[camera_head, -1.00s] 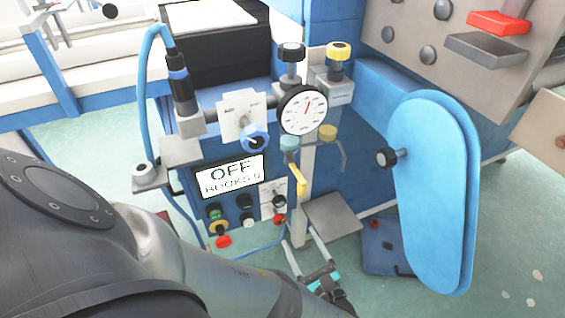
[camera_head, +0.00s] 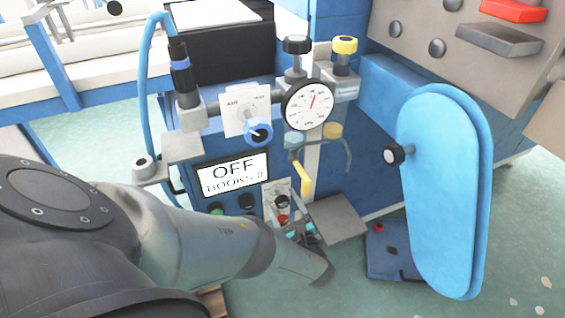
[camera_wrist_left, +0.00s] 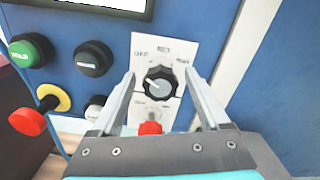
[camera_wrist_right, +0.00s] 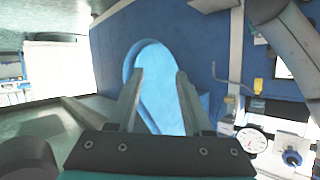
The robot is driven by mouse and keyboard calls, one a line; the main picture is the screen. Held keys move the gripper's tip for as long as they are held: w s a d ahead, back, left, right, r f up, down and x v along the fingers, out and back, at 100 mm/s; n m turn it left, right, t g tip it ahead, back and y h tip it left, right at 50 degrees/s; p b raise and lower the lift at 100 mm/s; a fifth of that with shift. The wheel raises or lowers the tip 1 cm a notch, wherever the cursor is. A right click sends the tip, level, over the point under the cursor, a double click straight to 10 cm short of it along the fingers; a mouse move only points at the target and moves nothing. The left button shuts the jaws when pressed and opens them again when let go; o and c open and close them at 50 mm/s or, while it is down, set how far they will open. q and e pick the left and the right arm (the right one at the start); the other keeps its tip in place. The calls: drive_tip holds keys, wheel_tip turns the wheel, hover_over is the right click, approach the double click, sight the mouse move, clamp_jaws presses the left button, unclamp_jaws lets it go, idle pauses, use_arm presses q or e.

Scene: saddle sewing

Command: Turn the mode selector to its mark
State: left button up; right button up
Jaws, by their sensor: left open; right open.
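The mode selector is a black knob (camera_wrist_left: 160,86) on a white plate (camera_wrist_left: 151,50) with small printed labels, one reading OFF at upper left. Its white pointer line seems to point left toward the OFF side. In the head view the knob (camera_head: 282,202) sits right of and below the display. My left gripper (camera_wrist_left: 160,76) is open, its fingers on either side of the knob with gaps; I cannot tell if they touch. In the head view my left gripper (camera_head: 301,222) is partly hidden by its arm. My right gripper (camera_wrist_right: 160,74) is open and empty.
A display (camera_head: 232,175) reads OFF. Green (camera_wrist_left: 32,50), black (camera_wrist_left: 94,58) and white buttons, a red-and-yellow knob (camera_wrist_left: 28,121) and a red cap (camera_wrist_left: 150,128) surround the selector. A grey shelf (camera_head: 335,218) and a blue panel (camera_head: 440,190) stand to the right.

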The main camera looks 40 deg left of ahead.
use_arm(q)
drive_tip(key=shift+a, duration=0.1)
clamp_jaws()
idle(0.7)
